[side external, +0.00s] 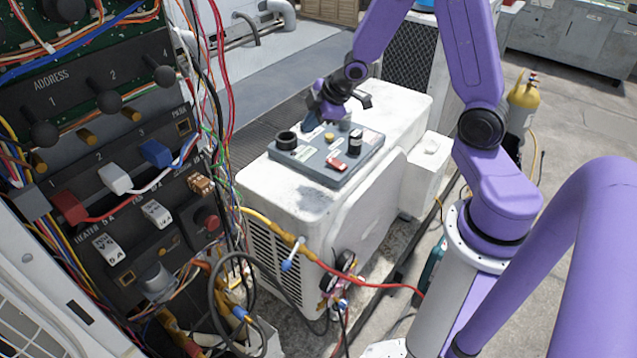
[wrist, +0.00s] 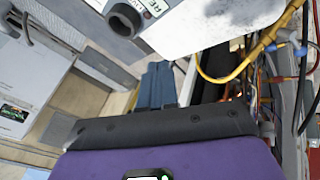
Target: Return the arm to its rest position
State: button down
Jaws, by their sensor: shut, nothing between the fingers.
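My purple arm reaches in from the right in the side external view. My gripper (side external: 328,112) hangs over the back edge of a grey tray (side external: 313,172) on top of a white condenser unit (side external: 290,200). The gripper is shut and holds nothing. In the wrist view, my gripper (wrist: 160,84) shows as two blue-grey fingers close together beyond a black band. The exact gap between fingertips and tray cannot be told.
On the tray are a black cup (side external: 287,140), a black cylinder (side external: 355,143), a red block (side external: 337,163) and a small brass piece (side external: 329,136). An open wiring panel (side external: 110,160) stands at left. A yellow gas cylinder (side external: 521,100) stands at right, with open paving beyond.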

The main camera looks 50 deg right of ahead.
jog(key=s+a+r+g, duration=0.1)
jog(key=s+a+r, duration=0.3)
jog(key=s+a, duration=0.3)
jog(key=s+a+r+g, duration=0.2)
jog(key=s+a, duration=0.1)
jog(key=s, duration=0.8)
jog(key=s+a+r+n+g, duration=0.1)
jog(key=s+a+r+g, duration=0.2)
jog(key=s, duration=0.8)
jog(key=shift+s+h, duration=0.2)
jog(key=shift+h, duration=0.2)
jog(key=w+d+n, duration=0.1)
jog(key=w+d, duration=0.1)
jog(key=w, duration=0.9)
jog(key=w+d+n, duration=0.2)
jog(key=w+d, duration=0.1)
jog(key=w, duration=0.9)
jog(key=w+d+f, duration=0.1)
jog(key=w+d, duration=0.2)
jog(key=d, duration=0.4)
jog(key=w+d+f+n, duration=0.1)
jog(key=w+d+f, duration=0.1)
jog(key=w+d, duration=0.2)
jog(key=w+d+f+n, duration=0.1)
jog(key=w+d+f, duration=0.1)
jog(key=d, duration=0.9)
jog(key=shift+w, duration=0.7)
